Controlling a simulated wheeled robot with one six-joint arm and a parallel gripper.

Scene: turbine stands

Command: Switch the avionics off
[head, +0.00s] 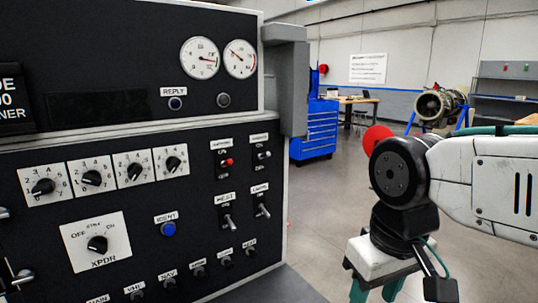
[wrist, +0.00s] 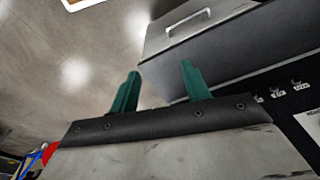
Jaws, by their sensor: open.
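The black control panel (head: 150,220) fills the left of the head view. On its right side are several toggle switches: a red-tipped switch (head: 226,161), a switch to its right (head: 263,156), one under a HEAT label (head: 230,222) and another at its right (head: 264,210). The upper pair's labels are too small to read, so I cannot tell which is the avionics switch. My gripper (head: 376,288) hangs at the lower right, clear of the panel. Its green fingers are apart and empty in the wrist view (wrist: 160,75).
An XPDR knob (head: 97,244), a blue IDENT button (head: 168,229) and a row of small knobs crowd the panel. A blue tool cabinet (head: 315,130) is behind. Open floor (head: 330,195) lies between panel and arm.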

